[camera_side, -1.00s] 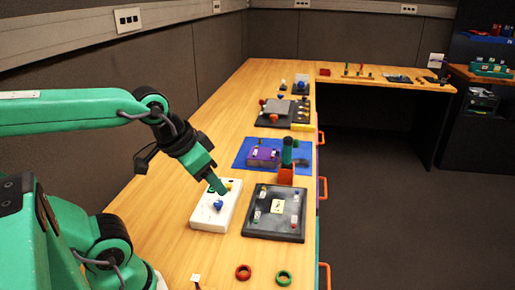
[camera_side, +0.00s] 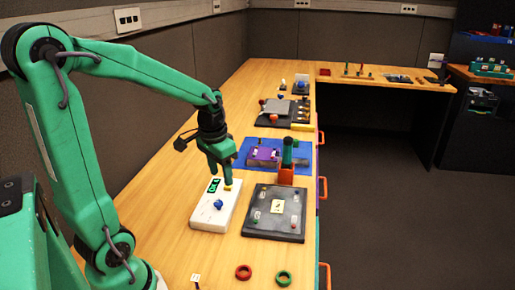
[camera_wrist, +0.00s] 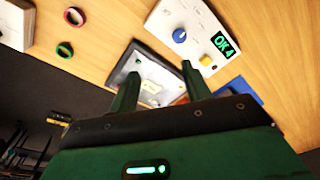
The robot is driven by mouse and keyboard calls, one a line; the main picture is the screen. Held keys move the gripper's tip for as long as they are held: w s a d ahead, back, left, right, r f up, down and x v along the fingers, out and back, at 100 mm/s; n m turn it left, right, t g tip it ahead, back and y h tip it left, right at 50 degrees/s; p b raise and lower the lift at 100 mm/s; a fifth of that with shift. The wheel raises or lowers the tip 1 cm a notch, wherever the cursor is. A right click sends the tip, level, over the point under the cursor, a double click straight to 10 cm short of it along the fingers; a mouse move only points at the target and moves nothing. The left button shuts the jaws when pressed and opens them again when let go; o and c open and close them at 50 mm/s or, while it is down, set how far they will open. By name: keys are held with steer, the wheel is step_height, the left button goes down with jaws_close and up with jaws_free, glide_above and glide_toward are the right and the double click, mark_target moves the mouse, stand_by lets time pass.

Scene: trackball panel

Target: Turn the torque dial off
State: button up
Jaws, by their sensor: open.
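The white panel (camera_side: 204,219) lies on the wooden bench and carries a blue dial (camera_side: 219,204), a yellow button (camera_side: 228,188) and a dark display (camera_side: 213,186). In the wrist view the display (camera_wrist: 221,43) reads "OK 4" in green, with the blue dial (camera_wrist: 179,35) and the yellow button (camera_wrist: 205,60) beside it. No label naming the dial is readable. My gripper (camera_side: 228,181) points down over the far end of the panel, by the yellow button. In the wrist view its two fingers (camera_wrist: 160,72) are apart with nothing between them, and the dial is clear of them.
A dark square tray (camera_side: 272,235) with small parts lies right of the panel. A blue mat (camera_side: 241,158) with a purple block (camera_side: 263,154) and an orange holder (camera_side: 286,176) is behind. A red ring (camera_side: 243,271) and a green ring (camera_side: 283,277) lie in front.

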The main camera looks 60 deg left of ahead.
steer(key=g, duration=0.1)
glide_above(218, 202)
steer(key=shift+h, duration=0.3)
step_height(218, 202, down, 5)
steer(key=shift+r, duration=0.2)
steer(key=shift+f, duration=0.15)
steer(key=shift+f, duration=3.75)
steer(key=c, duration=1)
